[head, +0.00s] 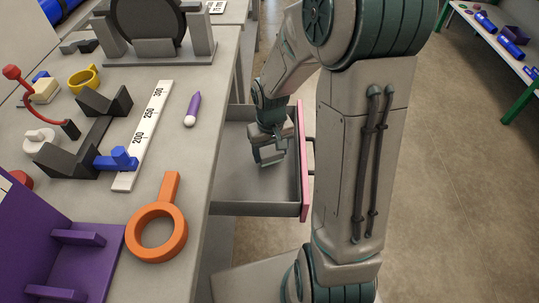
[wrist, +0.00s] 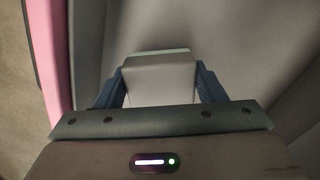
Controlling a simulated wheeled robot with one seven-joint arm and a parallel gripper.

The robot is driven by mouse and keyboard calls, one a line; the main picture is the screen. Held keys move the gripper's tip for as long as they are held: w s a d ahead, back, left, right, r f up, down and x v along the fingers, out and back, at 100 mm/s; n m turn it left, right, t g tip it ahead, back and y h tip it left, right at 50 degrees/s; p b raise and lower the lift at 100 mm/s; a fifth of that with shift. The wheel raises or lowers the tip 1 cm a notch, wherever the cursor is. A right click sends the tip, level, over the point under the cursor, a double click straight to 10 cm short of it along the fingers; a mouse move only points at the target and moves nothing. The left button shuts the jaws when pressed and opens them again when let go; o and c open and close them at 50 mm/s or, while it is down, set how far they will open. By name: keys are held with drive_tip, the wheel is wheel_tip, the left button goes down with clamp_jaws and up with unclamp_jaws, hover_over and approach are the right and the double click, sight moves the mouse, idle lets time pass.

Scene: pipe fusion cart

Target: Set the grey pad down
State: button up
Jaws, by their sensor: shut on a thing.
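My gripper (head: 270,156) reaches down into an open grey drawer (head: 255,208) with a pink front (head: 306,160), beside the bench. In the wrist view my gripper (wrist: 160,85) has its two blue fingers on either side of the grey pad (wrist: 158,80), a pale block with a lighter far edge. The fingers are shut on it. The pad shows only in small part under the fingers in the head view (head: 268,160). I cannot tell whether it touches the drawer floor.
The bench on the left holds an orange ring (head: 157,230), a white ruler (head: 145,135), a purple marker (head: 192,108), dark V-blocks (head: 104,102) and a purple rack (head: 55,245). A shelf with blue items (head: 510,47) stands far right. The drawer floor around my gripper looks clear.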

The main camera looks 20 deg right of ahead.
sight(270, 151)
drive_tip(key=shift+f, duration=0.9)
drive_tip(key=shift+f, duration=0.1)
drive_tip(key=o, duration=0.9)
wheel_tip(270, 151, up, 12)
drive_tip(key=shift+r+p, duration=0.1)
drive_tip(key=shift+p, duration=0.85)
drive_tip(key=shift+s+a+r+m+t, duration=0.15)
drive_tip(key=shift+s+r+t, duration=0.2)
drive_tip(key=shift+s+r, duration=1.35)
drive_tip(key=shift+s+a+r+m+t, duration=0.1)
drive_tip(key=shift+s+r+t, duration=0.3)
drive_tip(key=shift+s, duration=2.45)
drive_tip(key=shift+s+a+r+m+t, duration=0.2)
drive_tip(key=shift+s+r, duration=1)
drive_tip(key=shift+s, duration=1.1)
